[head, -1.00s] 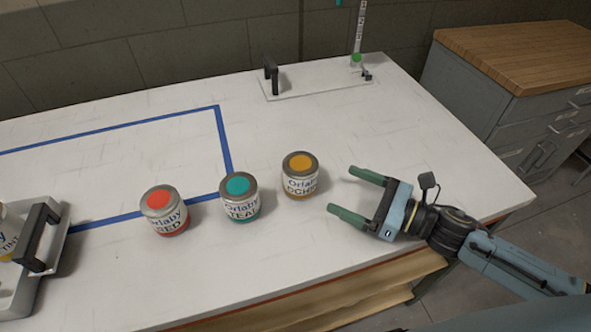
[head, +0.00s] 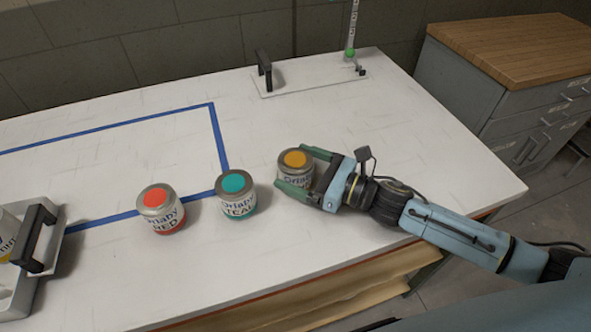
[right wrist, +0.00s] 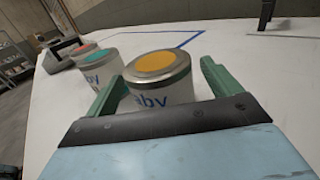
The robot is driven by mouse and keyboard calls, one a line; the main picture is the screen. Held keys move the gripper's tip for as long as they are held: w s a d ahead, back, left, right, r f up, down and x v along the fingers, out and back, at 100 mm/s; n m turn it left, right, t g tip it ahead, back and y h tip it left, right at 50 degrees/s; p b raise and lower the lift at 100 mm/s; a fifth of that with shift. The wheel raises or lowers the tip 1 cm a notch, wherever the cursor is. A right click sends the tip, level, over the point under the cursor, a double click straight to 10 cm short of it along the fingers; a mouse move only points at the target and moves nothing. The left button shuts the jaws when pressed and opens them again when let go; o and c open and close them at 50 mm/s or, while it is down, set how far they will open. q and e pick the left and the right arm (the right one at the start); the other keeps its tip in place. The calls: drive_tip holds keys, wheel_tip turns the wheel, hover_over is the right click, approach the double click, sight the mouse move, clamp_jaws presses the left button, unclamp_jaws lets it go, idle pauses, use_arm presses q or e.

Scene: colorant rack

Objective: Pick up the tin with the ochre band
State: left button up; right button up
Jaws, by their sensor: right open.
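The tin with the ochre band (head: 294,161) stands upright on the white table, with an ochre disc on its lid. It also shows in the right wrist view (right wrist: 158,68). My right gripper (head: 294,172) is open, with one green finger on each side of this tin. The near finger and the palm hide the tin's lower part and its band in the head view. I cannot tell whether the fingers touch it. The teal tin (head: 237,194) stands just left of it, and the red tin (head: 161,209) further left. My left gripper is not in view.
Blue tape (head: 120,124) outlines an area on the table's left. A grey tray with a black handle (head: 36,237) sits at the left edge. A flat plate with a black handle (head: 310,82) lies at the back. The table's right part is clear.

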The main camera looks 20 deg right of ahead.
sight(287, 163)
drive_tip(key=shift+x, duration=1.5)
